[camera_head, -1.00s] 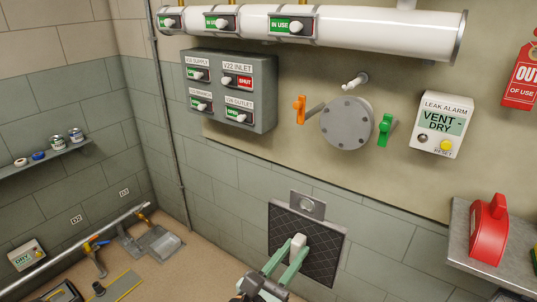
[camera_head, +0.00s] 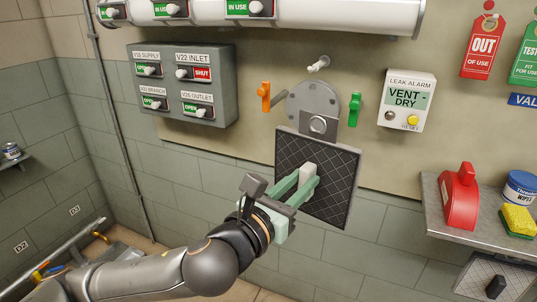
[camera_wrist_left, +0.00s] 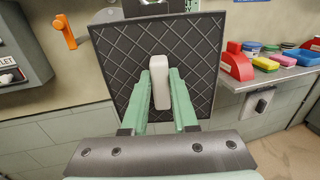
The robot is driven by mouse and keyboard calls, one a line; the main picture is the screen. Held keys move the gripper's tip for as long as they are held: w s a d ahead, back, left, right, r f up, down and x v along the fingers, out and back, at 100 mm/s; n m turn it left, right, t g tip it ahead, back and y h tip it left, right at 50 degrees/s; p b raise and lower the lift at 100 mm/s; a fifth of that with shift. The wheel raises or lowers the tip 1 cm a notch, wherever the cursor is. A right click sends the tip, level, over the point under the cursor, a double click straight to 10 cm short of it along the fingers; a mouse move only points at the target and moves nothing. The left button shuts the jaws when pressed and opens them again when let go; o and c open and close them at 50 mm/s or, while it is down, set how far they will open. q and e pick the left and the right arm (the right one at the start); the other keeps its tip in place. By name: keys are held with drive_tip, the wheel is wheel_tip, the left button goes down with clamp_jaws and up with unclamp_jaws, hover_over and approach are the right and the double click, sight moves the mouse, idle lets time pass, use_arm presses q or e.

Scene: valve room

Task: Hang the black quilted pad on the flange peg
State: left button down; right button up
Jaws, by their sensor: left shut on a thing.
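The black quilted pad (camera_head: 330,205) hangs from my left gripper in front of the wall, slightly tilted. My left gripper (camera_head: 307,180) is shut on the pad's pale handle block (camera_head: 309,172); the wrist view also shows the green fingers around this block (camera_wrist_left: 161,82). A grey tab with a round eyelet (camera_head: 318,125) tops the pad and overlaps the lower part of the round grey flange (camera_head: 313,98). The white peg (camera_head: 318,64) sticks out above the flange. The eyelet is below the peg and apart from it. My right gripper is not in view.
An orange lever (camera_head: 265,97) and a green lever (camera_head: 355,108) flank the flange. The leak alarm box (camera_head: 407,100) is to the right, the valve panel (camera_head: 182,85) to the left. A shelf (camera_head: 440,215) with a red container (camera_head: 460,198) is at right.

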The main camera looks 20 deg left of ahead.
sight(300, 156)
use_arm(q)
drive_tip(key=r, duration=0.1)
drive_tip(key=w+a+b, duration=0.1)
drive_tip(key=a+r+y, duration=0.1)
drive_tip(key=shift+w+r+n+b, duration=0.25)
drive_tip(key=shift+r+n+b, duration=0.05)
drive_tip(key=shift+r+b, duration=0.1)
drive_tip(key=a, duration=0.1)
drive_tip(key=a+r+n+y, duration=0.1)
drive_tip(key=a+y+b, duration=0.1)
drive_tip(key=shift+w+a+r+t, duration=0.15)
drive_tip(key=shift+a+r+t, duration=0.05)
drive_tip(key=shift+r+t, duration=0.15)
drive_tip(key=shift+a+r+n+y, duration=0.25)
drive_tip(key=shift+a+n+y, duration=0.15)
drive_tip(key=shift+a, duration=0.15)
drive_tip(key=shift+w+a, duration=0.1)
drive_tip(key=shift+w, duration=0.35)
drive_tip(key=w+b, duration=0.1)
drive_tip(key=w, duration=0.6)
drive_tip(key=shift+b, duration=0.35)
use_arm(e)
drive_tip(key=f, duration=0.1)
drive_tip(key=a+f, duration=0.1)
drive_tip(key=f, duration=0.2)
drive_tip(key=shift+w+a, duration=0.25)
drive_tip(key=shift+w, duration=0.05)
